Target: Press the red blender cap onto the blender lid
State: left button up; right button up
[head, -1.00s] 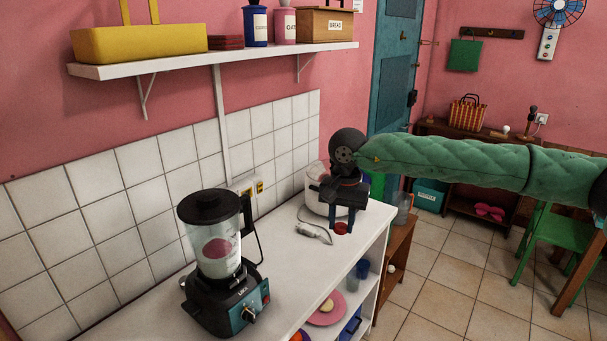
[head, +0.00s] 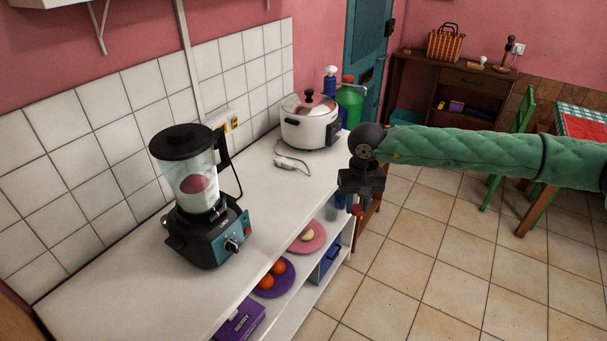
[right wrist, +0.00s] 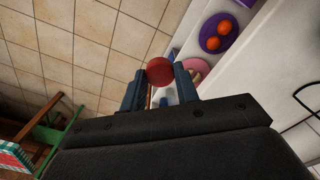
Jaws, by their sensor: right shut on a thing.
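The blender (head: 200,200) stands upright on the white counter at the left of the head view. Its black lid (head: 181,140) sits on the jar, with something pink and white inside. My right gripper (head: 357,206) is to the right of the blender, beyond the counter's front edge as seen in the head view. It is shut on the red blender cap (right wrist: 159,71), which shows between the blue fingertips in the right wrist view. In the head view the cap is small and partly covered by the fingers. My left gripper is not in view.
A white rice cooker (head: 309,125) stands at the far end of the counter, its cord and plug (head: 286,163) lying in front. Lower shelves hold a purple plate with oranges (head: 273,278) and a pink plate (head: 308,240). The counter (head: 262,203) between blender and cooker is mostly clear.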

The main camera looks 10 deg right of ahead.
aim_at(181, 142)
jog(key=k+l+u, duration=0.2)
jog(key=l+u, duration=0.15)
jog(key=k+l+u, duration=0.25)
jog(key=l+u, duration=0.15)
jog(key=k+l+u, duration=0.35)
jog(key=i+j, duration=0.05)
